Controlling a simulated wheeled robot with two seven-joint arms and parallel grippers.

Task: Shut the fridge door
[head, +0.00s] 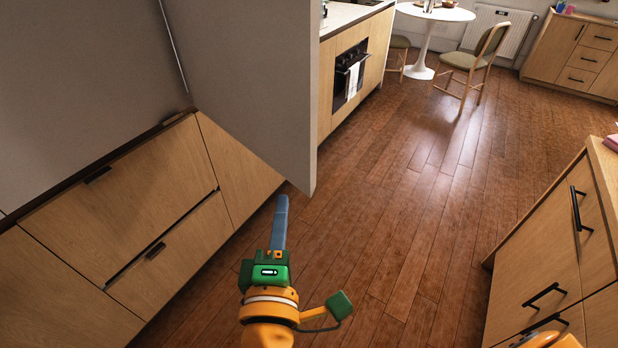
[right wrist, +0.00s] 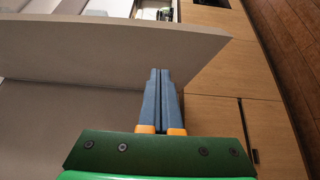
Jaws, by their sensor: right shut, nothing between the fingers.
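The fridge door (head: 245,80) is a large plain grey panel that stands open, jutting out from the grey tall unit (head: 70,90) on the left. Its free edge is at its right side in the head view. In the right wrist view the door (right wrist: 95,45) crosses the upper part as a grey slab. My right gripper (head: 282,200) is shut and empty, just below the door's lower free corner in the head view. In the right wrist view its blue fingers (right wrist: 160,75) overlap the door; I cannot tell whether they touch it. My left gripper is not in view.
Wooden drawers (head: 130,220) lie below the grey unit. An oven (head: 350,75) and counter are beyond the door. A drawer cabinet (head: 545,270) stands at the right. The wooden floor (head: 400,200) between is clear; a chair (head: 475,65) and round white table stand farther back.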

